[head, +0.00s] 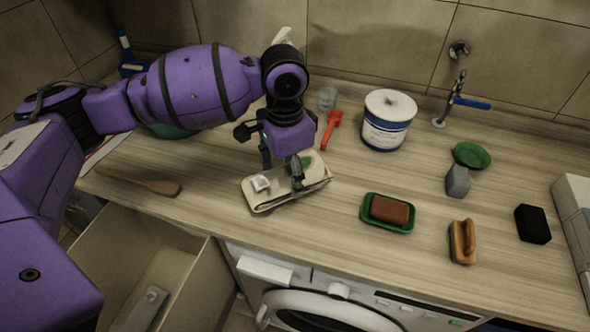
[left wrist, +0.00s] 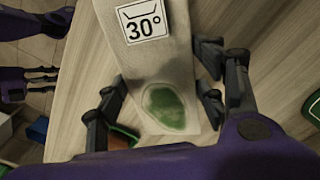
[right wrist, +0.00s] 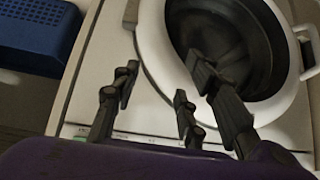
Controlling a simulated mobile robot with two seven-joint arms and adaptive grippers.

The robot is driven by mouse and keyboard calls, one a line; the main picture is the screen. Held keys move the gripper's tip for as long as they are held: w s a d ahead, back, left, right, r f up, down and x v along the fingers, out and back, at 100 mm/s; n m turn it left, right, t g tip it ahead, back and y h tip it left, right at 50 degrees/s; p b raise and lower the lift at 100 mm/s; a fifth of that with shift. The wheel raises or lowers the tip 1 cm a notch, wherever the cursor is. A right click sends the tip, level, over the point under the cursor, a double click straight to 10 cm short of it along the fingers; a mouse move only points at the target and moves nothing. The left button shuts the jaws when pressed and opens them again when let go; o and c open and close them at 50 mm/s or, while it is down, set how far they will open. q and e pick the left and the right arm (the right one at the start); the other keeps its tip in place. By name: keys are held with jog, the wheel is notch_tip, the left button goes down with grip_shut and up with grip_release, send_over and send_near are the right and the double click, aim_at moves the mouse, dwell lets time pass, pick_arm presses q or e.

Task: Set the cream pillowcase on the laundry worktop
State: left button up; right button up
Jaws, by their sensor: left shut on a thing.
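The cream pillowcase (head: 265,198) is a folded bundle with a white label and a green stain, low over the front part of the wooden laundry worktop (head: 325,225). It looks flat at the worktop surface, but I cannot tell whether its whole underside touches. My left gripper (head: 297,178) comes down from above and is shut on it. In the left wrist view the pillowcase (left wrist: 155,65) shows a "30°" label and the green stain between the fingers (left wrist: 160,98). My right gripper (right wrist: 160,95) is open and empty in front of the washing machine.
A green dish with a brown soap bar (head: 389,210), a wooden brush (head: 462,241) and a black block (head: 532,224) lie to the right. The washing machine (head: 335,305) is below.

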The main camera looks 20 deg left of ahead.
aim_at(290, 182)
pick_arm(q)
jog(key=shift+w+d+f, duration=0.1)
jog(key=shift+w+f, duration=0.5)
jog(key=shift+f, duration=1.45)
jog(key=shift+f, duration=0.1)
jog(key=o, duration=1.3)
jog(key=shift+f, duration=0.1)
jog(key=shift+o, duration=0.2)
notch_tip(290, 182, up, 12)
jog(key=shift+r, duration=0.2)
